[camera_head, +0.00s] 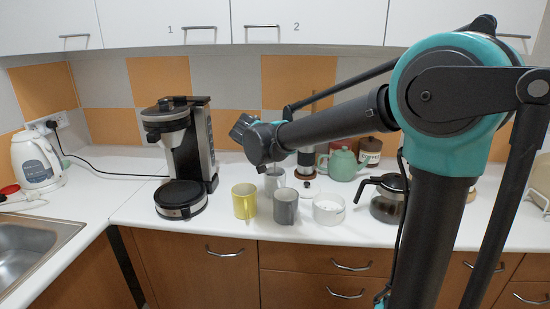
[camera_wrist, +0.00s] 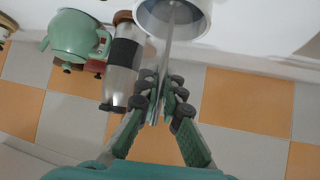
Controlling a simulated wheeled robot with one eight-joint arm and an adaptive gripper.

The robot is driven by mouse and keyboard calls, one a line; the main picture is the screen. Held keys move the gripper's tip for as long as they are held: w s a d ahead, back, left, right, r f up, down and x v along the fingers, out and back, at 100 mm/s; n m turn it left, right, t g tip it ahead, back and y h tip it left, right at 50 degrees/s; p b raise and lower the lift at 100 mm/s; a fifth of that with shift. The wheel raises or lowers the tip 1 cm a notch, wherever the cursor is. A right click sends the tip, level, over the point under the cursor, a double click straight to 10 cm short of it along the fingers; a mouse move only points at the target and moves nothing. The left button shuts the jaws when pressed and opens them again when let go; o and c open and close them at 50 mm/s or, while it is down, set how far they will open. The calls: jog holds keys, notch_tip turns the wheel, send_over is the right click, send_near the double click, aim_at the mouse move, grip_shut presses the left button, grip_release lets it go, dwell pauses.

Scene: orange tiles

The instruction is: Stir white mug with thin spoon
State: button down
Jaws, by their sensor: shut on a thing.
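My gripper (camera_wrist: 166,96) is shut on the thin spoon (camera_wrist: 168,45), a narrow grey rod, in the wrist view. The spoon reaches from between the fingers into the open top of a pale white-grey mug (camera_wrist: 202,20), cut by the upper edge. The spoon's far end is inside it; its contact with the mug cannot be told. In the head view, a pale mug (camera_head: 274,181) stands upright on the counter just below my wrist, which hides the fingers and spoon there.
A yellow mug (camera_head: 244,203), a grey mug (camera_head: 286,209) and a white cup (camera_head: 328,212) stand close in front. A coffee machine (camera_head: 180,140) is left, a glass coffee pot (camera_head: 388,205) right. A green teapot (camera_head: 343,166) and a press (camera_wrist: 124,60) are behind. Counter at far left is clearer.

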notch_tip(320, 180, up, 8)
jog(key=w, duration=0.1)
jog(key=shift+w+r, duration=0.15)
dwell(0.7)
dwell(0.5)
jog(key=shift+r, duration=2.5)
